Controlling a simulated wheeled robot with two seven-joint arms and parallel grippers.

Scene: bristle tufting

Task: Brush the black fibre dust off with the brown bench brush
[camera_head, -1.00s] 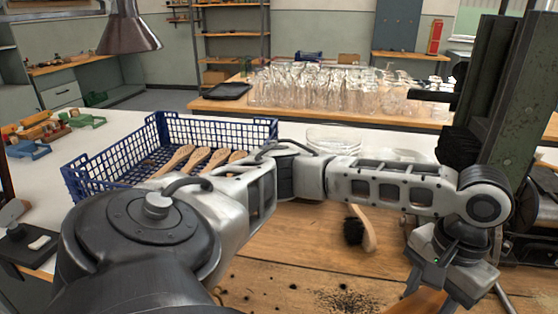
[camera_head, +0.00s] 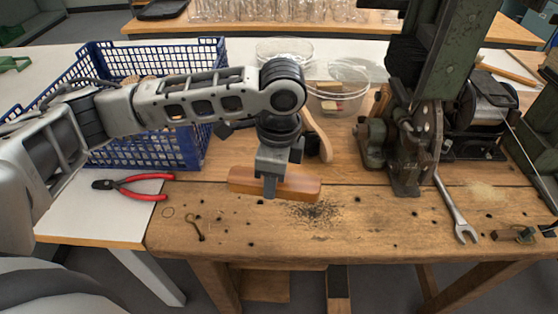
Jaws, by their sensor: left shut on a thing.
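The brown bench brush (camera_head: 301,187) is a long orange-brown block lying level over the wooden bench top. My left gripper (camera_head: 270,186) points down and is shut on it near its middle. Its bristles do not show, and I cannot tell whether it touches the wood. The black fibre dust (camera_head: 318,211) is a loose patch of specks just right of and in front of the brush. More specks are scattered across the bench (camera_head: 375,238). My right gripper is not in view.
A black-bristled brush with a wooden handle (camera_head: 318,136) lies behind my gripper. A blue crate (camera_head: 182,148) and red pliers (camera_head: 134,187) are at left. Clear bowls (camera_head: 340,78) stand behind. A green machine (camera_head: 405,150) and a spanner (camera_head: 456,209) are at right.

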